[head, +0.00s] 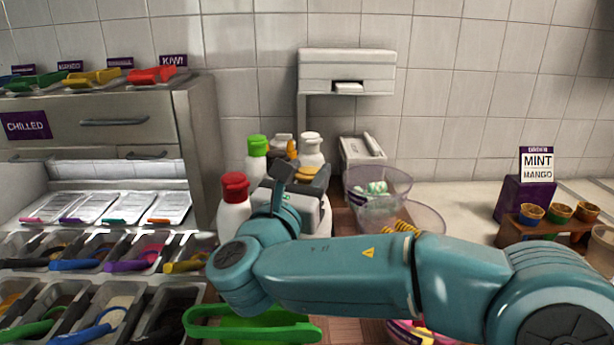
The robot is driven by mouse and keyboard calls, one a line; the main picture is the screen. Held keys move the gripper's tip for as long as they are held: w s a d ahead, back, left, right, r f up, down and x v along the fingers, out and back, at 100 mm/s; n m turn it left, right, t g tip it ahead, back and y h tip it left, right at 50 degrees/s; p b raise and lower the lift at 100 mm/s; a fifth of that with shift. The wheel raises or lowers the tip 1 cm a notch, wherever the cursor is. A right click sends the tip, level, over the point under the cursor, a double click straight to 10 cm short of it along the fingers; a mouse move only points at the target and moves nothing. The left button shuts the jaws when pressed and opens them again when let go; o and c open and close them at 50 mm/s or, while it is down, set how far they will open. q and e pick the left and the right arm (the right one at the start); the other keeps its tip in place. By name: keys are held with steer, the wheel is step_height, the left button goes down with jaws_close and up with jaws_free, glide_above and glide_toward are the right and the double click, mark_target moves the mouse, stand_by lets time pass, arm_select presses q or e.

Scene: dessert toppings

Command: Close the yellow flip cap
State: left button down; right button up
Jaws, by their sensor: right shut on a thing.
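The yellow flip cap (292,149) shows as a small orange-yellow piece among the bottles at the back centre. The bottle under it is mostly hidden behind my right gripper. My right gripper (296,170) is at the cap, its fingers pointing away from me, and is shut on it; the contact itself is hard to see. Whether the cap's lid is up or down cannot be told. My left gripper is not in view.
A red-capped bottle (233,210) and a green-capped bottle (256,162) stand left of my gripper; a white bottle (312,150) stands behind. Clear bowls (378,182) are to the right. Topping bins (134,254) fill the left.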

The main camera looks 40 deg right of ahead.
steer(key=shift+r, duration=0.1)
steer(key=o, duration=1)
steer(key=shift+a, duration=0.15)
steer(key=b+v, duration=0.9)
steer(key=v, duration=0.7)
steer(key=shift+s+b, duration=0.1)
steer(key=shift+b, duration=0.3)
